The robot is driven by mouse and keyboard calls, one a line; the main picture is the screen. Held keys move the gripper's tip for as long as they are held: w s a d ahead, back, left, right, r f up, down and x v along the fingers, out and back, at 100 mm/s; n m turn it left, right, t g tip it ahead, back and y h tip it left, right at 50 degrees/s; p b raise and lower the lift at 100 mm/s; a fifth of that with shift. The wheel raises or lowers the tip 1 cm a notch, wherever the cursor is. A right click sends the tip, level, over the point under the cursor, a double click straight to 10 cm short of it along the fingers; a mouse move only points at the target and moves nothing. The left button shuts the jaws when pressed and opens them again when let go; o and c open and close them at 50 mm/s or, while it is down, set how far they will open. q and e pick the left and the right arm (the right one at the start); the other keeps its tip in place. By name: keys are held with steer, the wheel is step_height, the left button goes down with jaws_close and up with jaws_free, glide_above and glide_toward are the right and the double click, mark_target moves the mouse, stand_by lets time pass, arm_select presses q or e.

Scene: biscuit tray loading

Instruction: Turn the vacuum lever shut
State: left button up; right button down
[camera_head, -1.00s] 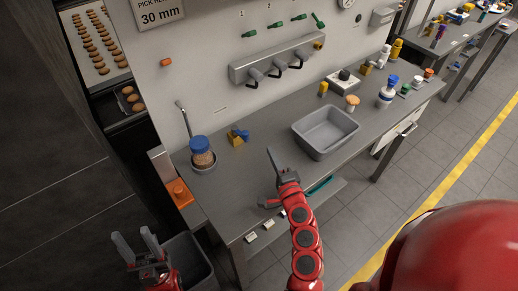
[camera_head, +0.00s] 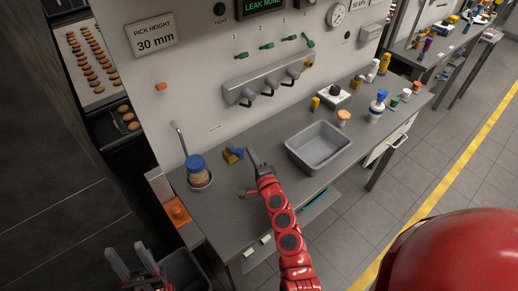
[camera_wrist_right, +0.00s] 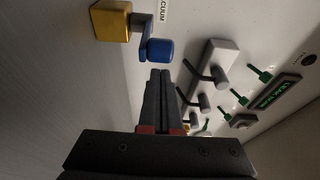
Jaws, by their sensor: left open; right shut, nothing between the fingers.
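The vacuum lever is a yellow block (camera_head: 228,156) with a blue handle (camera_head: 239,151), on the bench at the foot of the panel. In the right wrist view the yellow block (camera_wrist_right: 112,20) is at the top, beside a partly cut "VACUUM" label (camera_wrist_right: 163,12). The blue handle (camera_wrist_right: 160,50) sticks out just beyond the fingertips. My right gripper (camera_head: 250,151) is shut and empty, close to the right of the handle; I cannot tell whether they touch. Its shut fingers (camera_wrist_right: 160,74) also show in the wrist view. My left gripper (camera_head: 125,249) is open and empty, low at the left.
A blue-lidded jar (camera_head: 198,172) stands left of the lever. A grey bin (camera_head: 318,172) is to the right. A rail with hooks (camera_head: 262,82) and green levers (camera_head: 267,46) are on the panel above. The display (camera_head: 264,4) shows "LEAK NONE".

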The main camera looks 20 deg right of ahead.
steer(key=shift+s+a, duration=0.15)
steer(key=shift+a, duration=0.1)
steer(key=shift+a, duration=0.1)
steer(key=shift+s+a, duration=0.3)
steer(key=shift+a, duration=0.25)
steer(key=shift+f, duration=0.1)
